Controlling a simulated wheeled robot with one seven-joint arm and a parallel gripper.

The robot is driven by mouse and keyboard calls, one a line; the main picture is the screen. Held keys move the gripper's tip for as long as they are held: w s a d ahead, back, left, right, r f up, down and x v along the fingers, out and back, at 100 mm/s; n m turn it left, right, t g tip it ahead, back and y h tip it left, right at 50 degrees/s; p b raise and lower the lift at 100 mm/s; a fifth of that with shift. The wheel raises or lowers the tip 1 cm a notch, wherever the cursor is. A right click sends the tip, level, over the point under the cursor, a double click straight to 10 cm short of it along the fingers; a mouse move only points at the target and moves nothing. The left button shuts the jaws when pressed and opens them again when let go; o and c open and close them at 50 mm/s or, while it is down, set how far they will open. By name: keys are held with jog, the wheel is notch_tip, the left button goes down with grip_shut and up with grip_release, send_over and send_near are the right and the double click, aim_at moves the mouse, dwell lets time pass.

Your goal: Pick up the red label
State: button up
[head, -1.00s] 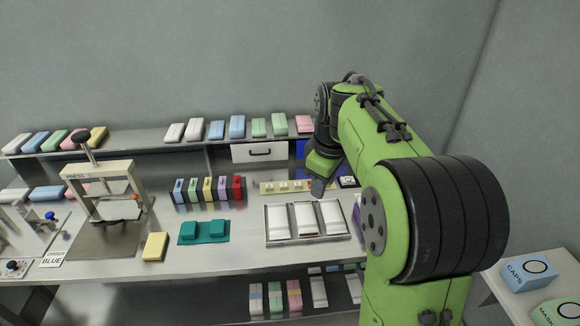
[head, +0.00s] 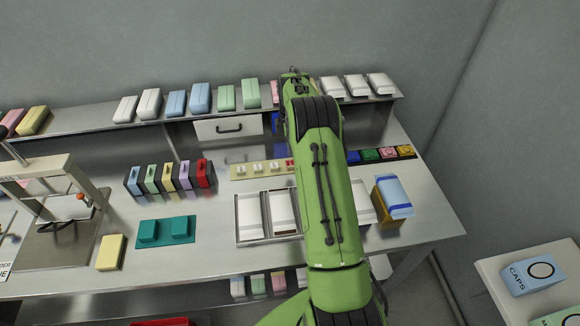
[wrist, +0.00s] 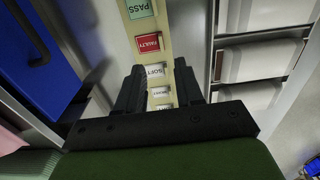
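The red label (wrist: 149,45), which reads FAULTY, sits on a pale yellow strip (wrist: 160,25) in the wrist view. It lies just beyond my fingertips, between a green PASS label (wrist: 139,9) and a white SOFT label (wrist: 156,73). My gripper (wrist: 157,72) is open, its two dark fingers apart over the strip with white labels between them. I cannot tell its height above the strip. In the head view the red label (head: 290,164) shows as a small red patch beside my arm. My gripper is hidden behind the arm there.
A metal tray (head: 237,222) of white packs lies in front of the strip. Colored blocks (head: 171,178) stand to its left. A blue pack (head: 394,196) and a dark row of colored pieces (head: 385,154) are at right. A shelf (head: 80,132) with packs runs behind.

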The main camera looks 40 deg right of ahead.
aim_at(292, 169)
notch_tip(292, 169, down, 9)
jog(key=shift+s+r+b, duration=0.1)
jog(key=shift+r+b, duration=0.1)
jog(key=shift+b, duration=0.1)
jog(key=shift+r, duration=0.1)
jog(key=shift+c, duration=0.3)
grip_shut()
